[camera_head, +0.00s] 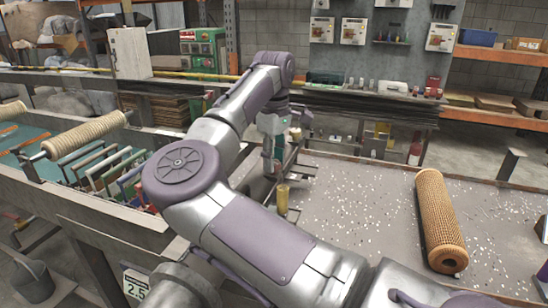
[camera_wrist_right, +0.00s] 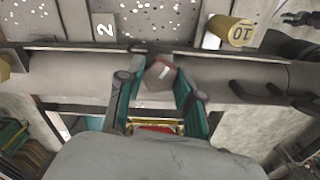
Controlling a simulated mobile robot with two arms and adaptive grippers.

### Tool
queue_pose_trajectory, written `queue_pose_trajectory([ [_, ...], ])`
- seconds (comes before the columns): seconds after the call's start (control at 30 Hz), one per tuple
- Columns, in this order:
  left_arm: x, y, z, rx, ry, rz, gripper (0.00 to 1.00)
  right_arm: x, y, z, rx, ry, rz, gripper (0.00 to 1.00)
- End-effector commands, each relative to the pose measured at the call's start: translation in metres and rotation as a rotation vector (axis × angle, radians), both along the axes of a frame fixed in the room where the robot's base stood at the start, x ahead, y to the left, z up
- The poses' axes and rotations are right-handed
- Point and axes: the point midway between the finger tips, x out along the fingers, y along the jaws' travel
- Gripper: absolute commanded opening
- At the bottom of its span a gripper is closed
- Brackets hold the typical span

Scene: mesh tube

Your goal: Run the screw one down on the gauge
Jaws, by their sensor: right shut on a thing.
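In the right wrist view, my right gripper (camera_wrist_right: 157,78) has its two teal fingers on either side of a small grey screw head (camera_wrist_right: 161,73) with a red top and a white mark; it is shut on it. The screw sits at a grey metal bar that crosses the view, which looks like part of the gauge (camera_wrist_right: 235,75). A plate marked 2 (camera_wrist_right: 104,28) and a brass cylinder marked 10 (camera_wrist_right: 230,31) are beside the bar. In the head view, my right gripper (camera_head: 270,158) points down at the table's left edge; my arm hides part of the gauge. My left gripper is out of view.
A tan mesh tube (camera_head: 438,215) lies on the speckled table (camera_head: 350,195) to the right, well clear of my gripper. A brass cylinder (camera_head: 282,198) stands close below the gripper. A rack of coloured frames (camera_head: 110,170) and a wound roller (camera_head: 85,135) are at left.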

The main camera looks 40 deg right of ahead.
Motion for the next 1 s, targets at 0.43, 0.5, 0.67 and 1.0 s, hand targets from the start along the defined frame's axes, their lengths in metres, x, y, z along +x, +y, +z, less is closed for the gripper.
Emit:
queue_pose_trajectory([
  [0.43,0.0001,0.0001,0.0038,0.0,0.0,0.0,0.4,0.0,0.0009,0.0009,0.0,-0.001,-0.423,0.01],
  [0.5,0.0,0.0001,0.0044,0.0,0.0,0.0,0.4,-0.0001,0.001,0.0008,0.0,-0.001,-0.49,0.02],
  [0.67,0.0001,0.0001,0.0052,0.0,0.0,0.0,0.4,-0.0001,0.0013,0.0005,-0.001,0.0,-0.615,0.02],
  [1.0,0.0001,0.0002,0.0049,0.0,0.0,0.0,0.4,-0.0002,0.0014,0.0,-0.001,0.0,-0.623,0.02],
])
